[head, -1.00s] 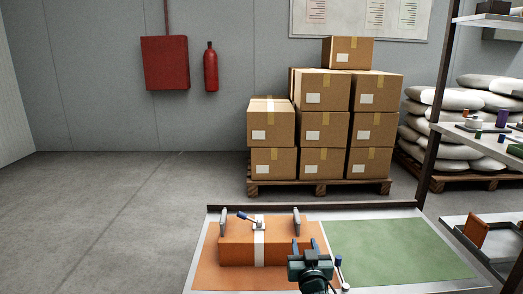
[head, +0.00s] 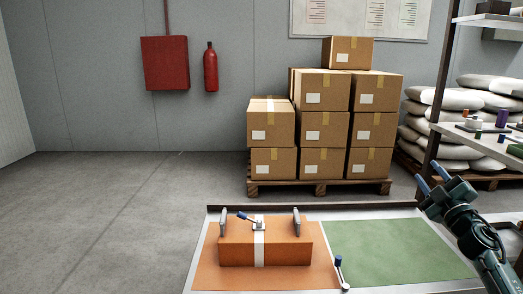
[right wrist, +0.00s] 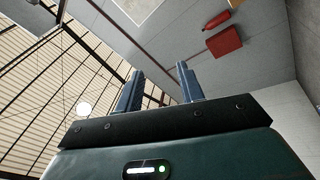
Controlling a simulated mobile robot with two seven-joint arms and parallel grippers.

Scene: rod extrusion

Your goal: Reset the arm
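My right gripper (head: 431,179) is raised above the right end of the table, in front of the shelf. In the right wrist view its two blue-grey fingers (right wrist: 160,88) stand apart with nothing between them. It is open and empty. They point up toward the wall and ceiling. My left gripper is not in view. An orange case (head: 285,247) with two upright grey handles and a white band sits on the orange mat, clear of the right gripper.
The table has an orange mat (head: 207,277) and a green mat (head: 395,250), which is bare. A small blue-tipped lever (head: 341,272) stands at the case's right. A shelf (head: 480,136) with small items stands close to my right arm. Boxes (head: 321,129) stand on a pallet behind.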

